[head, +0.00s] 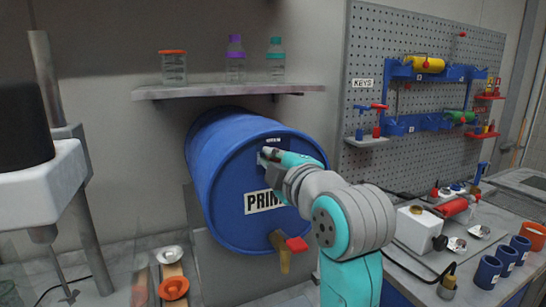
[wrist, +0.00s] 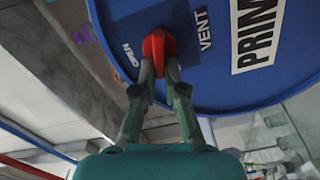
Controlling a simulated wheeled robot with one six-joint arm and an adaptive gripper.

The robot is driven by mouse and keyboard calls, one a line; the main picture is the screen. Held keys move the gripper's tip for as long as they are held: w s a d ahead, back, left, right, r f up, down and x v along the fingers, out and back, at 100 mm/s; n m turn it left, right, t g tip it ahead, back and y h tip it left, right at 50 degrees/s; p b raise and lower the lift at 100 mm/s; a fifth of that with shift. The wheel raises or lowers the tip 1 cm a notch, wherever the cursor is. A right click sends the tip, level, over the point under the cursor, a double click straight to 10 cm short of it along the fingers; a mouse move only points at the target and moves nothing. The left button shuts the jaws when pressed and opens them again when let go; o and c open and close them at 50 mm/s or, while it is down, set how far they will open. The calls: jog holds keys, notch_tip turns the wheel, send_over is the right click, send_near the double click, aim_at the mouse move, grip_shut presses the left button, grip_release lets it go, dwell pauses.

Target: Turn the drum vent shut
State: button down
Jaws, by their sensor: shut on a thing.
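A blue drum (head: 225,205) lies on its side with its lid facing me and a "PRIM..." label (head: 264,202) on it. In the wrist view, the red drum vent handle (wrist: 158,44) sits on the blue lid (wrist: 228,88), between a "VENT" label (wrist: 204,30) and an "OPEN" mark (wrist: 132,54). My gripper (wrist: 159,70) is shut on the vent handle, a finger on each side. In the head view my gripper (head: 268,156) is at the upper part of the lid and the vent is hidden behind it.
A brass tap (head: 281,256) with a red handle (head: 297,244) sticks out low on the lid. A shelf (head: 235,90) with jars is above the drum. A pegboard (head: 430,50) and a bench with blue cups (head: 487,272) stand at right.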

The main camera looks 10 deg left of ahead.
jog(key=shift+w+f+n, duration=0.1)
jog(key=shift+f+n, duration=0.05)
jog(key=shift+n, duration=0.7)
jog(key=shift+f+n, duration=0.15)
jog(key=shift+n, duration=0.7)
jog(key=c, duration=1.2)
grip_release()
jog(key=shift+w, duration=0.1)
jog(key=shift+c, duration=0.2)
jog(key=v, duration=1.2)
